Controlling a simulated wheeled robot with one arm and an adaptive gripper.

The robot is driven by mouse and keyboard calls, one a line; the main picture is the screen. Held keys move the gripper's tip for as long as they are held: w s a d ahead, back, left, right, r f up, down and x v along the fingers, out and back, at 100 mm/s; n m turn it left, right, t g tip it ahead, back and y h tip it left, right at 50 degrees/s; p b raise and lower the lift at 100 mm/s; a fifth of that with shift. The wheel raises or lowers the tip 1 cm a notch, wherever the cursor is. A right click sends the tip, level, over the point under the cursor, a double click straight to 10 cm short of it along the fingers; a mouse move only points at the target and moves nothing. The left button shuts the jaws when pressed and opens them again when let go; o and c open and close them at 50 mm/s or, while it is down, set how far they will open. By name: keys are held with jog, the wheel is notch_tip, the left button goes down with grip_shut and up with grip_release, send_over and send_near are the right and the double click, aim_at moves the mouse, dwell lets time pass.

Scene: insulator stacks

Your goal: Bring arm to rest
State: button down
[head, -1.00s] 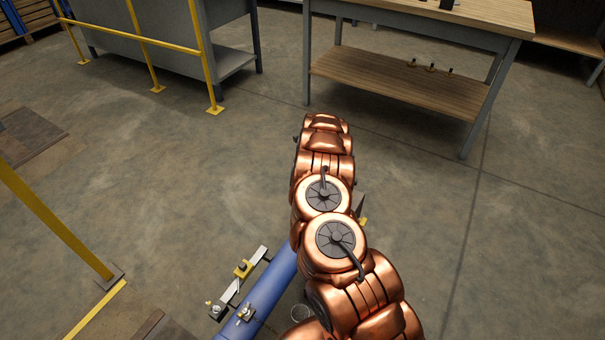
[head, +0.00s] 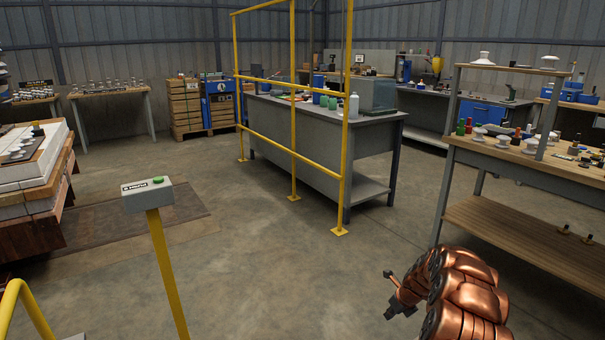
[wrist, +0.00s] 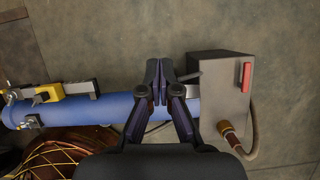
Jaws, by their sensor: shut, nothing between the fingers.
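My arm, made of copper-coloured links, shows at the lower right of the head view, with most of it cut off by the bottom edge. In the wrist view my gripper (wrist: 160,72) is shut, its two dark fingers meeting at the tips with nothing between them. The fingers point over a blue tube that lies crosswise under them; I cannot tell if this tube is part of my body. Concrete floor shows past the fingertips.
A yellow railing (head: 290,150) stands before a grey cabinet bench (head: 310,145). A wooden-topped workbench (head: 510,150) with insulator parts stands at the right. A button box on a yellow post (head: 148,195) stands front left. Open floor (head: 270,265) lies between.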

jog(key=s+a+r+n+g+y, duration=0.1)
jog(key=s+a+r+n+g, duration=0.1)
jog(key=s+a+r+n, duration=0.65)
jog(key=s+a+r+n+g+y, duration=0.1)
jog(key=s+a+r+n, duration=0.55)
jog(key=s+r, duration=0.4)
jog(key=s+d+r+n+g+h, duration=0.1)
jog(key=s+r+n, duration=0.3)
jog(key=s, duration=0.8)
jog(key=s+d+r+n+g+h, duration=0.1)
jog(key=s+d+r+n+h, duration=0.1)
jog(key=s+n, duration=0.65)
jog(key=s+d+r+n+g+h, duration=0.1)
jog(key=s+r+n+g, duration=0.15)
jog(key=s, duration=1.15)
notch_tip(320, 180, up, 26)
jog(key=t+p, duration=0.2)
jog(key=p, duration=2.2)
jog(key=shift+s+r, duration=0.15)
jog(key=shift+s, duration=0.25)
